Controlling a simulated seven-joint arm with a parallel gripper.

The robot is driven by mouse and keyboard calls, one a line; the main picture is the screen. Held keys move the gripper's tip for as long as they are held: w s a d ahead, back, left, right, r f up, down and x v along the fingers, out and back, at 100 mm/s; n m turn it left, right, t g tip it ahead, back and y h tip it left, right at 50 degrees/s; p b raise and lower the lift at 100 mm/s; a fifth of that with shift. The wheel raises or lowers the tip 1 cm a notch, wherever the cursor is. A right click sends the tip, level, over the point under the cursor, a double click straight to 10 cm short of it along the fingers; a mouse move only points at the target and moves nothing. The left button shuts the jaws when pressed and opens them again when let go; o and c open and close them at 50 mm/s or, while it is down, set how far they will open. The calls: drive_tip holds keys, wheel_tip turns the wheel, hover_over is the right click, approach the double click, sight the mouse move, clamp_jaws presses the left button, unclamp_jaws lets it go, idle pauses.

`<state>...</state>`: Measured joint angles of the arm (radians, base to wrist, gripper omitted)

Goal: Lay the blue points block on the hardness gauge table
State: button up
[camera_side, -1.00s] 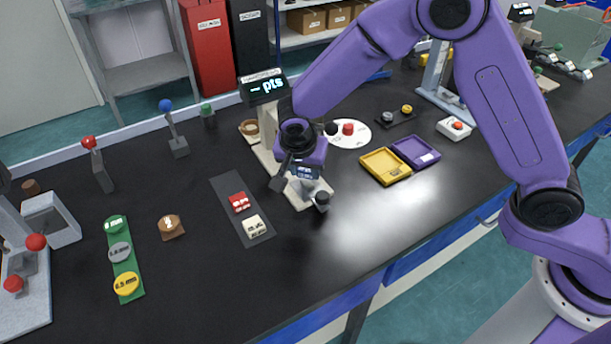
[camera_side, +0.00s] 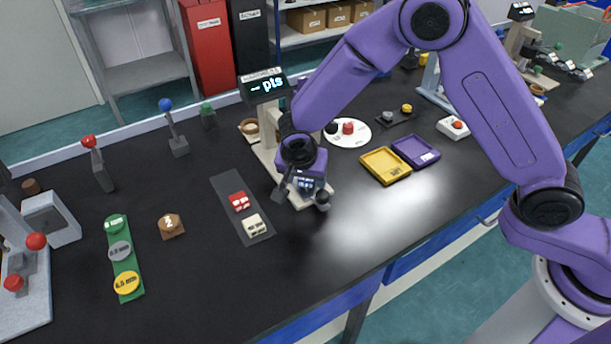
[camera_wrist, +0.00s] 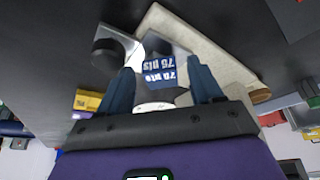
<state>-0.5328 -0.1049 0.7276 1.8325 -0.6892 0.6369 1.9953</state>
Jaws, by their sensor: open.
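The blue points block (camera_side: 307,183), with white "pts" lettering, is at the front of the hardness gauge. It also shows in the wrist view (camera_wrist: 160,71). My gripper (camera_side: 303,196) points down over the gauge base and is open. In the wrist view its fingers (camera_wrist: 160,78) stand on either side of the block with a gap at each side. The hardness gauge (camera_side: 264,88) has a lit "-- pts" display and a pale base (camera_wrist: 215,62). The block appears to rest on the gauge's small table, mostly hidden by the block and gripper; exact contact is unclear.
A dark strip (camera_side: 226,187) left of the gauge holds a red block (camera_side: 239,201) and a cream block (camera_side: 254,225). A yellow tray (camera_side: 386,166) and a purple tray (camera_side: 416,151) lie to the right. The bench front is clear.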

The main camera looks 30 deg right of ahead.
drive_tip(key=shift+r, duration=0.15)
drive_tip(key=v, duration=1.2)
drive_tip(key=s+d+r+n+g+y, duration=0.1)
drive_tip(key=s+d+n, duration=0.9)
drive_tip(key=s, duration=0.4)
drive_tip(key=s+d+r+n+g+y, duration=0.2)
drive_tip(key=s+d+n, duration=0.9)
drive_tip(key=s, duration=0.3)
drive_tip(key=shift+d+n+y, duration=0.3)
drive_tip(key=shift+d, duration=0.35)
